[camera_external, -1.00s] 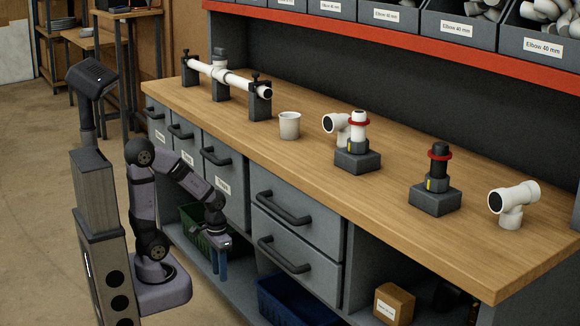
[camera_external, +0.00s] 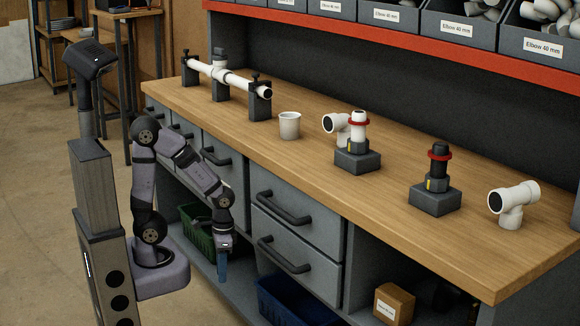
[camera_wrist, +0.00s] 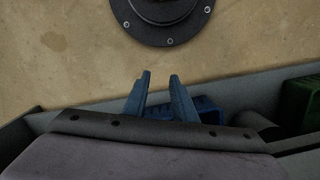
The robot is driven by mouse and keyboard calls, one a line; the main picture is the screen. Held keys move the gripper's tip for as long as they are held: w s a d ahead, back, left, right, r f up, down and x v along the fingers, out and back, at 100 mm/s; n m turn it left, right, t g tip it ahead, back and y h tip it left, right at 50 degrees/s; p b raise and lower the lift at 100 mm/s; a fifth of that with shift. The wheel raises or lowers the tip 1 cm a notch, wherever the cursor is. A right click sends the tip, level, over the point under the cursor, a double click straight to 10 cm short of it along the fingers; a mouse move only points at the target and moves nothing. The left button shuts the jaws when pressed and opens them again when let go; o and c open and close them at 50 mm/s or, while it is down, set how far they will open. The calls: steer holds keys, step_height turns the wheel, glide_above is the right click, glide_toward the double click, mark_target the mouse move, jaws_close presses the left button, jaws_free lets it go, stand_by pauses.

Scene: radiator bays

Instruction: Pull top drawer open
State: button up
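The top drawer (camera_external: 298,222) is the upper of two grey drawers in the middle of the workbench. It is shut, with a dark bar handle (camera_external: 284,209) across its front. My gripper (camera_external: 222,278) points down in front of the bench, to the left of the drawer and lower than its handle, touching neither. In the wrist view its two blue fingers (camera_wrist: 160,76) are apart with nothing between them. The top drawer and its handle cannot be made out in the wrist view.
The lower drawer (camera_external: 296,277) is shut, its handle (camera_external: 284,255) sticking out below. A blue bin (camera_external: 290,302) and green bin (camera_external: 196,232) sit on the low shelf, with a cardboard box (camera_external: 394,302) farther right. Narrow drawers with handles (camera_external: 216,158) lie left.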

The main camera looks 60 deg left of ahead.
mark_target(275, 211)
steer(key=s+d+r+m+t+y+p, duration=0.2)
steer(key=s+d+r+m+y+p, duration=0.5)
steer(key=s+r+m+p, duration=0.65)
steer(key=w+d+r+n+t+p, duration=0.1)
steer(key=w+d+r+t+p, duration=0.1)
steer(key=w+d+r+t, duration=0.4)
steer(key=w+d+r+n+t+h+p, duration=0.1)
steer(key=w+d+r+t, duration=0.4)
steer(key=w, duration=0.7)
steer(key=r+n+t+p, duration=0.1)
steer(key=r+t+p, duration=0.1)
steer(key=shift+d+p, duration=0.35)
steer(key=shift+w, duration=0.1)
steer(key=shift+p+x, duration=0.3)
steer(key=shift+x, duration=3.35)
